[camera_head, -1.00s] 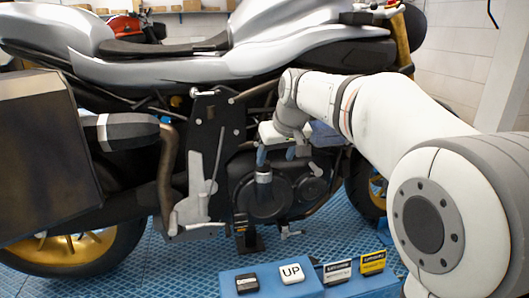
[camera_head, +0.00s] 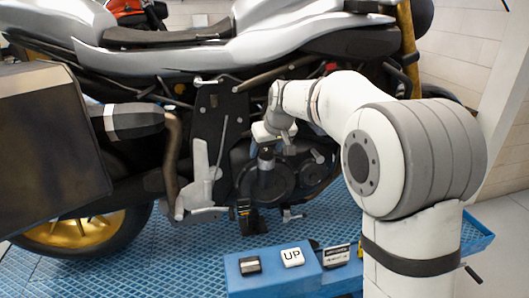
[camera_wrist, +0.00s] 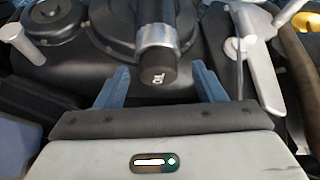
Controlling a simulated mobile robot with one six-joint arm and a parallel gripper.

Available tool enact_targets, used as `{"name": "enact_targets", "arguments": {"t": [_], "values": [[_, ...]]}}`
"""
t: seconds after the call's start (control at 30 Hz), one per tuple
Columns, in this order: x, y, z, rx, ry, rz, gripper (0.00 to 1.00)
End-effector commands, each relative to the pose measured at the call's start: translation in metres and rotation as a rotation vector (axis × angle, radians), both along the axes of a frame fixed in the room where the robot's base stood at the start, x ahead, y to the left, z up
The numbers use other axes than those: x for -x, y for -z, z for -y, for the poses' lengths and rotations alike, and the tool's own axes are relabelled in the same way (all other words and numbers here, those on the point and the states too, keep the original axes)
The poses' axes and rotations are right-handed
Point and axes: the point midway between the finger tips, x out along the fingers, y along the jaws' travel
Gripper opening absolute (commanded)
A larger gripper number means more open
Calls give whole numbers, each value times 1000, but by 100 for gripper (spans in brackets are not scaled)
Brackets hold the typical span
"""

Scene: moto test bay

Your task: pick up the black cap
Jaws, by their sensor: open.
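The black cap (camera_wrist: 157,76) has pale lettering and sits on a silver collar (camera_wrist: 155,37) on the engine in the wrist view. It also shows in the head view (camera_head: 266,153), small and partly hidden beneath my wrist. My gripper (camera_wrist: 160,88) is open, with one blue finger on each side of the cap. Gaps show between the cap and both fingers, and nothing is held. In the head view the gripper is just over the cap, in front of the engine cover.
A silver motorcycle (camera_head: 225,50) fills the back. A metal lever (camera_wrist: 255,60) stands right of the cap in the wrist view.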

Motion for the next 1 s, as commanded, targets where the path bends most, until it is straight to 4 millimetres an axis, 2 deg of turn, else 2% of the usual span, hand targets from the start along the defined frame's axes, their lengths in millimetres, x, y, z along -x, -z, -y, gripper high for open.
{"name": "enact_targets", "arguments": {"t": [0.07,0.77,1.0], "values": [[0,0,0,0,0,0,62],[0,0,1,0,2,0,5],[0,-2,1,-1,2,1,4]]}}
